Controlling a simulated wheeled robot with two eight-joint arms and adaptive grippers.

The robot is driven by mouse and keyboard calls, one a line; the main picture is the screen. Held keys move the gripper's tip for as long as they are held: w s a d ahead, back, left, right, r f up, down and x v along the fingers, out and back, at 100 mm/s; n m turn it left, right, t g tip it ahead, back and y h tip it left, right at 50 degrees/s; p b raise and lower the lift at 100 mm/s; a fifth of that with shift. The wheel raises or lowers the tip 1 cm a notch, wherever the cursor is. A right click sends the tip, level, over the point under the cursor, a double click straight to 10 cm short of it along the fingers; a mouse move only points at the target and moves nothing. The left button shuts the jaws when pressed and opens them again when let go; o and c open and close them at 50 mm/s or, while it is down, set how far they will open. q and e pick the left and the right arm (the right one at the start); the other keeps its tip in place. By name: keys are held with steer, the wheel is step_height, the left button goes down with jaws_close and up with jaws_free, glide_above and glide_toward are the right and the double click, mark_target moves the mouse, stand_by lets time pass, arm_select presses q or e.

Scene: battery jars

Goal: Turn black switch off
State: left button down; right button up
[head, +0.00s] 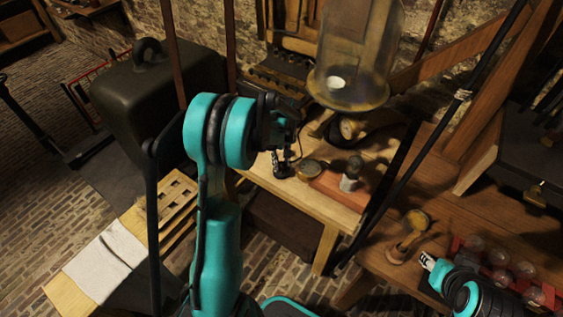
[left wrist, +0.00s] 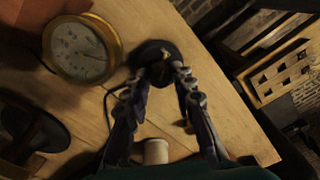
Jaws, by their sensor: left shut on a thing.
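The black switch is a small device on a round black base (head: 284,172) on the wooden bench. It shows in the left wrist view (left wrist: 153,50) at the fingertips. My left gripper (head: 286,150) reaches down onto it from above. In the left wrist view its two dark fingers (left wrist: 163,74) are shut on the switch's upper part, one on each side. The fingers partly hide the lever, so its position is unclear. My right gripper (head: 428,262) is at the lower right of the head view; its finger gap is too small to judge.
A brass-rimmed dial gauge (left wrist: 82,48) stands close beside the switch. A small jar (head: 349,178) is on a reddish board. A large glass bell jar (head: 352,60) is above the bench's back. Several glass bulbs sit in a red rack (head: 548,297) near my right arm.

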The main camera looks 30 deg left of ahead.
mark_target(282, 163)
arm_select(q)
steer(key=shift+n, duration=1.9)
steer(key=c, duration=1.3)
jaws_free()
steer(key=shift+o, duration=0.2)
step_height(282, 163, up, 12)
